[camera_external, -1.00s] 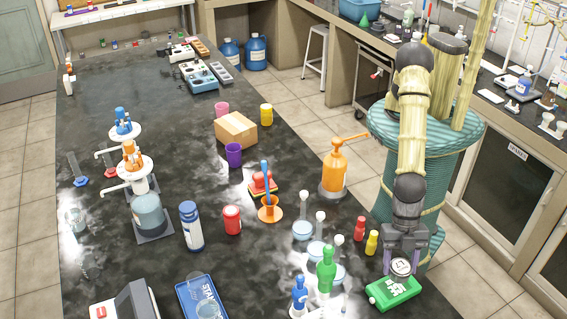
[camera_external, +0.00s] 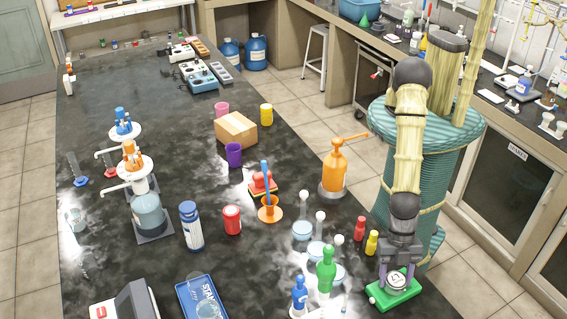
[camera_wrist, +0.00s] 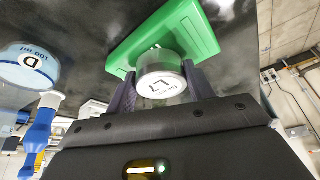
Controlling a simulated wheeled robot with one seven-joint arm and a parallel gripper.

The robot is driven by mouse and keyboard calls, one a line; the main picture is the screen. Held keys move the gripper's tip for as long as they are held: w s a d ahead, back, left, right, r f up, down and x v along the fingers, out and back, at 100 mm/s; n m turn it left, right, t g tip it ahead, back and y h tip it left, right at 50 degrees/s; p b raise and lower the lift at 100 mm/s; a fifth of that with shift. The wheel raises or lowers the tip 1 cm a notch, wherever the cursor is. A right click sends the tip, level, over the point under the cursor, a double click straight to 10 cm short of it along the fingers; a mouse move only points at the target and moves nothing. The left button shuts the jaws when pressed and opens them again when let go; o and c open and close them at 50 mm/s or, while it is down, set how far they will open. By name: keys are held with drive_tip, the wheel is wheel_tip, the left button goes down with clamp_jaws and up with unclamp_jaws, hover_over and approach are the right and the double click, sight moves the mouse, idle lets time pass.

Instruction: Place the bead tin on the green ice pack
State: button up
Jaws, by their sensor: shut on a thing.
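The bead tin (camera_external: 396,282) is a small round tin with a white labelled lid. My gripper (camera_external: 398,276) is shut on it, one finger on each side. In the wrist view the tin (camera_wrist: 162,80) sits between my two fingers (camera_wrist: 160,88). The green ice pack (camera_external: 410,296) lies flat at the near right corner of the bench, and it also shows in the wrist view (camera_wrist: 190,32). The tin is over the pack's middle in the outside view. I cannot tell whether its base touches the pack.
A green bottle (camera_external: 326,271) and a blue bottle (camera_external: 299,295) stand left of the pack. Small yellow (camera_external: 371,242) and red (camera_external: 360,228) bottles stand behind it. Round flasks (camera_external: 303,229) are close by. The dark bench top (camera_external: 260,275) has bare room farther left.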

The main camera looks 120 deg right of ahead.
drive_tip(key=shift+f, duration=0.1)
drive_tip(key=shift+f, duration=0.15)
drive_tip(key=o, duration=1)
drive_tip(key=shift+r, duration=0.3)
drive_tip(key=b+v, duration=0.2)
drive_tip(key=v, duration=0.9)
drive_tip(key=shift+s+d+r, duration=0.1)
drive_tip(key=shift+d+r, duration=0.1)
drive_tip(key=shift+r, duration=0.15)
